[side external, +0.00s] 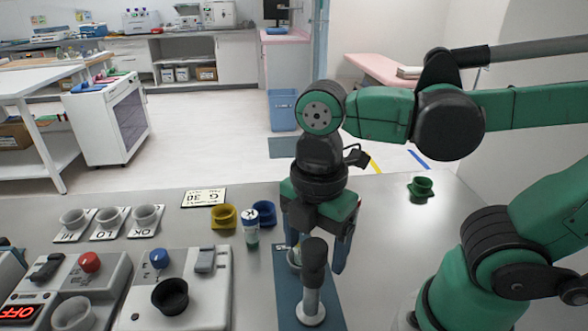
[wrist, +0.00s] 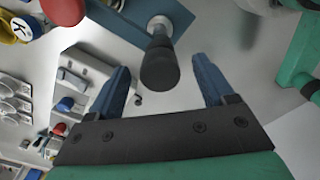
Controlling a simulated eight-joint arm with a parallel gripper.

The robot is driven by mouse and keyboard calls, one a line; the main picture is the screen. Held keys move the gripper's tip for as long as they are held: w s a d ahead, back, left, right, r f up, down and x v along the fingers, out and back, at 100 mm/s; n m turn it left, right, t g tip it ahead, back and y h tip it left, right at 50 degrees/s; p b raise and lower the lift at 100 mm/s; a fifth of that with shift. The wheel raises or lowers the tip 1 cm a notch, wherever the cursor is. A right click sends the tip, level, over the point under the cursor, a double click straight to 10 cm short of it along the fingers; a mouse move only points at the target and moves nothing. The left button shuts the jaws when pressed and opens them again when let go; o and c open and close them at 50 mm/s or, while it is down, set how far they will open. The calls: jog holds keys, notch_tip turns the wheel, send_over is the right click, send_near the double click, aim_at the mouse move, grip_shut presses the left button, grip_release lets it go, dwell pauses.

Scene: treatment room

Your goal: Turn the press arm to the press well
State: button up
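The press stands at the front middle of the table in the side view. It has a blue base plate (side external: 284,287) and a pale post (side external: 311,300) topped by a black handle (side external: 314,254). A small pale cup (side external: 294,257), possibly the press well, is partly hidden behind my gripper. My gripper (side external: 317,260) is pointed down at the press, its blue fingers apart. In the wrist view the black handle (wrist: 160,68) lies between the open fingers (wrist: 160,64), with a gap on each side. I cannot tell the handle's depth relative to the fingertips.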

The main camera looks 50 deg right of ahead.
jog(key=shift+r, duration=2.8)
jog(key=shift+f, duration=0.1)
notch_tip(320, 180, down, 6)
jog(key=shift+r, duration=0.25)
jog(key=shift+m, duration=0.5)
